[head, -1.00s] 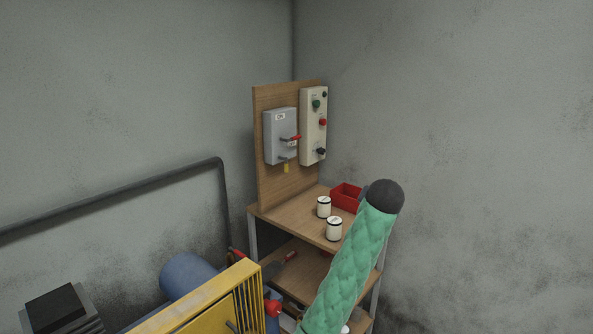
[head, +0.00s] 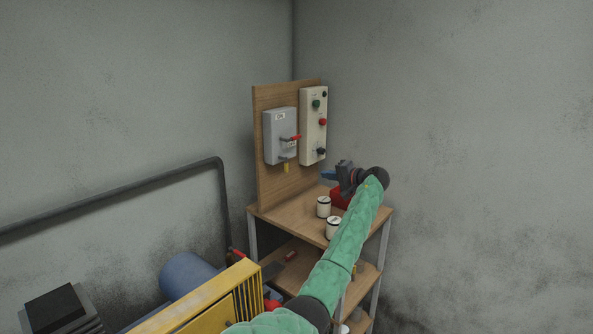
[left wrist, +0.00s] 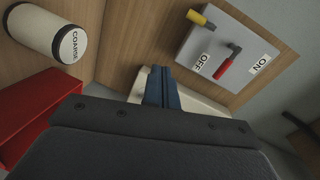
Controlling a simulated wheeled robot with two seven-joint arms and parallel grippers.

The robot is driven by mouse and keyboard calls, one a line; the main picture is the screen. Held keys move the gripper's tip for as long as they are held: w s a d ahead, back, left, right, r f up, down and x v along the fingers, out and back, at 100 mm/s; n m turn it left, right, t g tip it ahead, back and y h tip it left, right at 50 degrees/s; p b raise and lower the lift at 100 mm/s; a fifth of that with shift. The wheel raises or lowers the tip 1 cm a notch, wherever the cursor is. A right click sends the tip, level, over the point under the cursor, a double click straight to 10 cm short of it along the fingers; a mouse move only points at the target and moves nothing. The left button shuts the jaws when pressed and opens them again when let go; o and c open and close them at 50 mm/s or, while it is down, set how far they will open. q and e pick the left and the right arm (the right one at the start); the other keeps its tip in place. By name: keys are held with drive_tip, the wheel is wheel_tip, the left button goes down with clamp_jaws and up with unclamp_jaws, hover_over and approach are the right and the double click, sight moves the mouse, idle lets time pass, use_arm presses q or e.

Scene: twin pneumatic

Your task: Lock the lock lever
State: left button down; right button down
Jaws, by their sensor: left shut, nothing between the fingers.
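The grey switch box (head: 279,122) is fixed to the upright wooden board. It has a red-handled lever (head: 295,138) and, below it, a small yellow-tipped lever (head: 286,168) that hangs down. In the left wrist view the red handle (left wrist: 224,70) lies between the OFF and ON labels, and the yellow tip (left wrist: 201,16) sticks out past the box edge. I cannot tell which one is the lock lever. My left gripper (head: 329,175) is shut and empty, right of the box and apart from both levers. Its blue fingers (left wrist: 158,88) also show in the wrist view. My right gripper is not in view.
A cream button panel (head: 313,126) is right of the box. On the wooden shelf (head: 285,216) stand two white jars (head: 323,207) and a red bin (head: 338,196), partly behind my arm. A yellow machine (head: 200,300) is at the front.

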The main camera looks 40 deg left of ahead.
use_arm(q)
drive_tip(key=shift+s+a+r+m+g+y, duration=0.2)
drive_tip(key=shift+r+m+g+y, duration=0.25)
drive_tip(key=shift+m+y, duration=0.5)
drive_tip(key=shift+w, duration=0.1)
drive_tip(key=shift+a, duration=0.15)
